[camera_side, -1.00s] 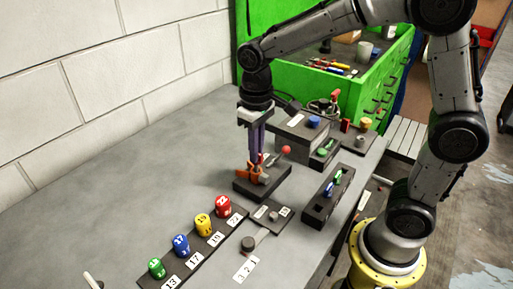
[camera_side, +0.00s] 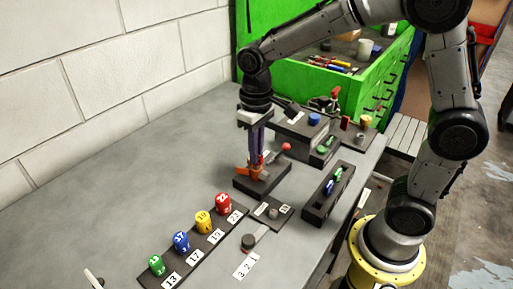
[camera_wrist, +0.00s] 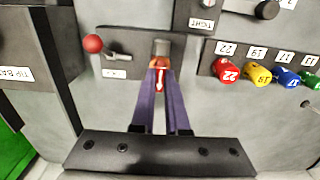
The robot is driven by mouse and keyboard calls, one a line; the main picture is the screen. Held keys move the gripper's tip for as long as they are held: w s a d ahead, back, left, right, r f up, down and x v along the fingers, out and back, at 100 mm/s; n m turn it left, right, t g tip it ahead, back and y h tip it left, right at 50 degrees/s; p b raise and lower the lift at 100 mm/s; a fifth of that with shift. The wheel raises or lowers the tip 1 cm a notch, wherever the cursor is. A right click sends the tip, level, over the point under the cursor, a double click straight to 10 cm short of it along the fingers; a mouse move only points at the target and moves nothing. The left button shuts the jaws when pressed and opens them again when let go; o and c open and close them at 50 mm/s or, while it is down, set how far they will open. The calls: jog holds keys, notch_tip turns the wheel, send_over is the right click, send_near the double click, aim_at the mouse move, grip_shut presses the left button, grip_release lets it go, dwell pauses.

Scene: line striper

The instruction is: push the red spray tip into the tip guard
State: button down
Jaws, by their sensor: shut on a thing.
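My gripper (camera_side: 256,160) is over the dark block in the middle of the bench, fingers pointing down. In the wrist view, its purple fingers (camera_wrist: 160,76) are closed on the red spray tip (camera_wrist: 160,80), which carries a white arrow mark. The orange tip guard (camera_side: 256,174) is on the dark block (camera_side: 277,177), right at the fingertips. In the wrist view, a little orange of the guard (camera_wrist: 159,62) shows at the far end of the tip, beside a grey cylinder (camera_wrist: 161,46). The fingers hide the contact, so I cannot tell how deep the tip sits.
A red ball knob (camera_side: 286,147) stands close behind the block. A rack with red (camera_side: 223,204), yellow, blue and green numbered caps lies in front. A black tray (camera_side: 318,208) is at right.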

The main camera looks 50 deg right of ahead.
jog(key=shift+f, duration=0.6)
jog(key=c, duration=0.5)
grip_release()
jog(key=shift+r, duration=3.5)
